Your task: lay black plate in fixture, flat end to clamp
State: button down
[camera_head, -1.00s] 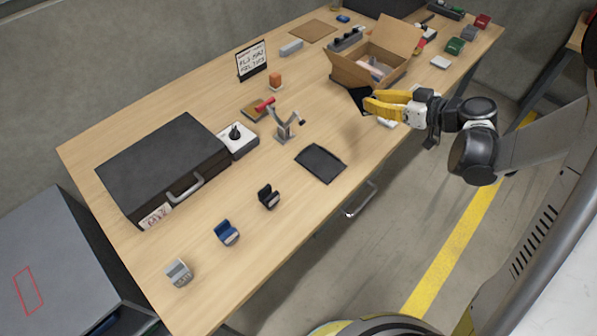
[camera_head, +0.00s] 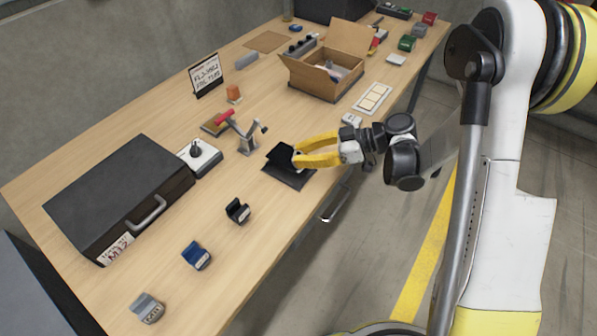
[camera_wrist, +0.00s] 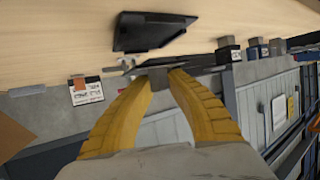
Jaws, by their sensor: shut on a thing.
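The black plate (camera_head: 280,155) is held in my yellow gripper (camera_head: 298,157), which is shut on it. The plate looks tilted and is over a dark flat pad (camera_head: 288,178) near the table's front edge; I cannot tell if they touch. A toggle clamp (camera_head: 247,143) with a red handle stands just behind and left of the plate. The plate's flat end cannot be made out.
Black (camera_head: 237,211), blue (camera_head: 196,255) and grey (camera_head: 147,307) holders line the front. An open carton (camera_head: 320,82) and a white panel (camera_head: 373,98) are farther right.

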jog(key=shift+s+a+f, duration=0.15)
jog(key=shift+s+f, duration=0.05)
jog(key=shift+s, duration=0.05)
jog(key=shift+f, duration=0.3)
jog(key=shift+f+b, duration=1.1)
jog(key=shift+f, duration=0.5)
jog(key=shift+f, duration=0.2)
jog(key=c, duration=1.4)
grip_release()
jog(key=shift+r, duration=0.15)
